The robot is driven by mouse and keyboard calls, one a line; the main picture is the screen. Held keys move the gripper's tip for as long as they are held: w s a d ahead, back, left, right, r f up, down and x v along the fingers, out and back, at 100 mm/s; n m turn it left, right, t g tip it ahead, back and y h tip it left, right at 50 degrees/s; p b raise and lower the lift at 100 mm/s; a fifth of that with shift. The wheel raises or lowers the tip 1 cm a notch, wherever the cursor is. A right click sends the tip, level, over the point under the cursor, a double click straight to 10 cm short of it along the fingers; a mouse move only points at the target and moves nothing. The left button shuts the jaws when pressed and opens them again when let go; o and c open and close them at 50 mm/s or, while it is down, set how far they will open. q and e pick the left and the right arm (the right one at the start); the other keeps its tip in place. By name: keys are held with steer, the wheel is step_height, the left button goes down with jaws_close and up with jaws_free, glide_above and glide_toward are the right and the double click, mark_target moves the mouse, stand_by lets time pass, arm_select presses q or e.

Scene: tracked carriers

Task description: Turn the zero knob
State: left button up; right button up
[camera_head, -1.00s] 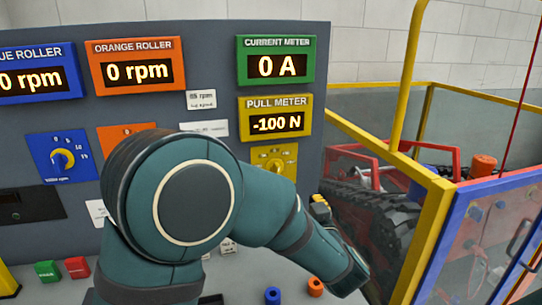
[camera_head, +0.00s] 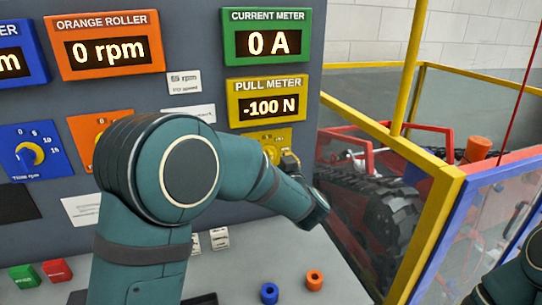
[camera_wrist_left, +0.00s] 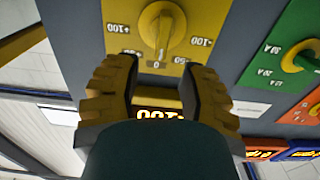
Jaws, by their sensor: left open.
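The zero knob (camera_head: 272,148) is a yellow knob on a yellow dial plate under the pull meter (camera_head: 267,102), which reads -100 N. In the left wrist view the knob (camera_wrist_left: 160,36) shows upside down at the top, with numbers around it. My left gripper (camera_wrist_left: 158,68) is open, its two ridged yellow fingers on either side of and short of the knob. Nothing is between them. In the head view my left gripper (camera_head: 290,162) is close to the dial's lower right and partly hides it. My right gripper is outside the views.
An orange dial (camera_head: 88,133) and a blue dial (camera_head: 33,152) are left of my left arm. A green button (camera_head: 23,279), a red button (camera_head: 56,270), a blue ring (camera_head: 269,292) and an orange ring (camera_head: 314,280) are on the desk. A yellow-railed cage (camera_head: 440,215) stands right.

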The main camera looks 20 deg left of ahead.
mark_target(272, 155)
arm_select(q)
steer(key=shift+x, duration=2.3)
jaws_close()
